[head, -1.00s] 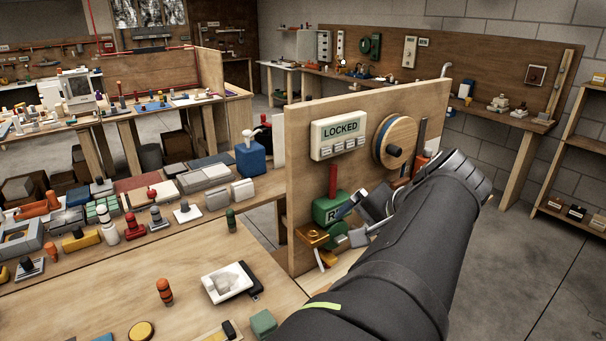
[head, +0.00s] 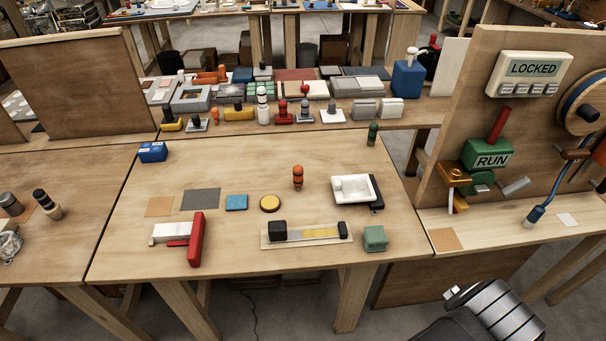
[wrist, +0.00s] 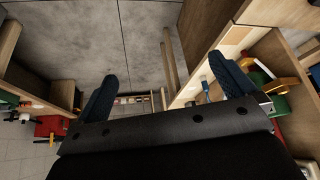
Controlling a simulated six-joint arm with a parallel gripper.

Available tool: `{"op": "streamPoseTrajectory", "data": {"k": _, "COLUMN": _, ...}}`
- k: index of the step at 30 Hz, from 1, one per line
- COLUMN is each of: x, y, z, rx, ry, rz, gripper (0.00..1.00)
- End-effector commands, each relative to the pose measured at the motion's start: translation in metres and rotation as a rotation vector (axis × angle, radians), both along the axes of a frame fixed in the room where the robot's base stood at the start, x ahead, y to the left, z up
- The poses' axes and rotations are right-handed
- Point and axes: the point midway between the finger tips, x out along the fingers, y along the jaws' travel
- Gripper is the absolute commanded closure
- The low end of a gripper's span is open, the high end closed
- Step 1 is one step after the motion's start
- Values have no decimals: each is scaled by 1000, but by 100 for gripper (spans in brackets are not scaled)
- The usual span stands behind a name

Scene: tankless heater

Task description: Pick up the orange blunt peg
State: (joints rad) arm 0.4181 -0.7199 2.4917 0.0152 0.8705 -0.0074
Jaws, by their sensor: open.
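The orange peg (head: 298,177), with a dark band, stands upright on the wooden table in the head view, a little right of the tabletop's middle. My gripper (wrist: 165,88) is open and empty in the wrist view, its two dark blue fingers wide apart with floor and bench parts beyond. In the head view only a grey and black part of my arm shows at the bottom right, well away from the peg. The peg is not seen in the wrist view. A smaller orange piece (head: 216,116) stands on the back bench.
Near the peg are a yellow disc (head: 270,203), a white tray (head: 352,188), a blue block (head: 237,202), a green block (head: 375,238) and a red-and-white tool (head: 194,240). A panel marked LOCKED (head: 533,68) rises at the right. Bare wood surrounds the peg's base.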

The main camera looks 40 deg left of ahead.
Motion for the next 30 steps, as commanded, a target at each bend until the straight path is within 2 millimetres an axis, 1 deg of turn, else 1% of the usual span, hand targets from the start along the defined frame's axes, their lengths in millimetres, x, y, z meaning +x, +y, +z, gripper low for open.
{"op": "streamPoseTrajectory", "data": {"k": 3, "x": -5, "y": -1, "z": -5, "rx": -5, "ry": 25, "rz": -6, "gripper": 0}}
{"op": "streamPoseTrajectory", "data": {"k": 13, "x": -4, "y": -1, "z": -5, "rx": -4, "ry": 25, "rz": -5, "gripper": 0}}
{"op": "streamPoseTrajectory", "data": {"k": 17, "x": -4, "y": -1, "z": -5, "rx": -5, "ry": 24, "rz": -5, "gripper": 26}}
{"op": "streamPoseTrajectory", "data": {"k": 18, "x": -4, "y": -1, "z": -5, "rx": -5, "ry": 24, "rz": -5, "gripper": 33}}
{"op": "streamPoseTrajectory", "data": {"k": 20, "x": -4, "y": -1, "z": -5, "rx": -5, "ry": 24, "rz": -5, "gripper": 45}}
{"op": "streamPoseTrajectory", "data": {"k": 28, "x": -4, "y": -1, "z": -5, "rx": -4, "ry": 24, "rz": -5, "gripper": 46}}
{"op": "streamPoseTrajectory", "data": {"k": 30, "x": -1, "y": -2, "z": -3, "rx": -1, "ry": 24, "rz": -1, "gripper": 46}}
